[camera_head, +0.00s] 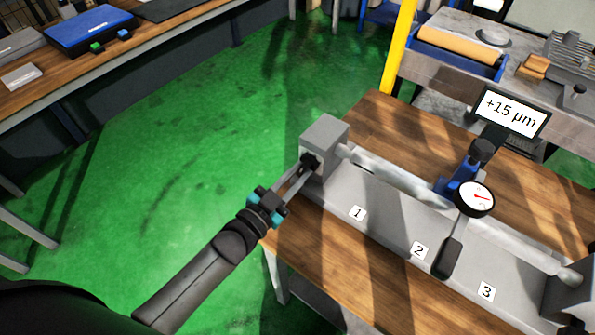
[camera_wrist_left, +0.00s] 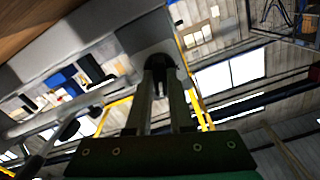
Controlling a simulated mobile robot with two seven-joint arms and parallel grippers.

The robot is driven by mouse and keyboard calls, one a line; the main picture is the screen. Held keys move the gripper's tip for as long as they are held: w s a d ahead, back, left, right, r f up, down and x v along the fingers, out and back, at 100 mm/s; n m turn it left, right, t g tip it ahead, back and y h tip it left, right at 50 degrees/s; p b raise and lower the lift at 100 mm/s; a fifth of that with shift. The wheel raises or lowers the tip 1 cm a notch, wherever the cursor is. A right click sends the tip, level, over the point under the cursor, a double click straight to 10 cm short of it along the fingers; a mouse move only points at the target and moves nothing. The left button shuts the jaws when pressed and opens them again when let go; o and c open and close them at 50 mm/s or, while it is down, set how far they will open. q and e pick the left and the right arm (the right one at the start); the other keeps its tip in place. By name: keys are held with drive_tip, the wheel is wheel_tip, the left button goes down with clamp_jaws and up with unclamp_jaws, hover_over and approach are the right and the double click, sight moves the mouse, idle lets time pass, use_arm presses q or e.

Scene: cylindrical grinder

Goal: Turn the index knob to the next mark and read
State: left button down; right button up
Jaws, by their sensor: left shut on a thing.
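The dark index knob (camera_head: 309,159) sits on the grey headstock block (camera_head: 325,135) at the left end of the grinder bed. My left gripper (camera_head: 306,166) is shut on it. In the left wrist view the fingers (camera_wrist_left: 160,88) close around the dark round knob (camera_wrist_left: 158,58). Marks on the knob cannot be made out. A round dial gauge (camera_head: 474,198) with a red needle stands over the long shaft (camera_head: 395,181). The display (camera_head: 511,112) behind it reads "+15 µm". My right gripper is not in view.
The bed bears labels 1 (camera_head: 358,213), 2 (camera_head: 420,250) and 3 (camera_head: 487,292). A black handle (camera_head: 448,257) stands out between 2 and 3. The wooden table (camera_head: 375,115) carries the grinder. Open green floor (camera_head: 200,150) lies to the left.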

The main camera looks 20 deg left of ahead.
use_arm(q)
drive_tip(key=shift+m, duration=0.4)
drive_tip(key=c, duration=0.8)
unclamp_jaws()
drive_tip(key=v, duration=1.5)
drive_tip(key=shift+p, duration=0.4)
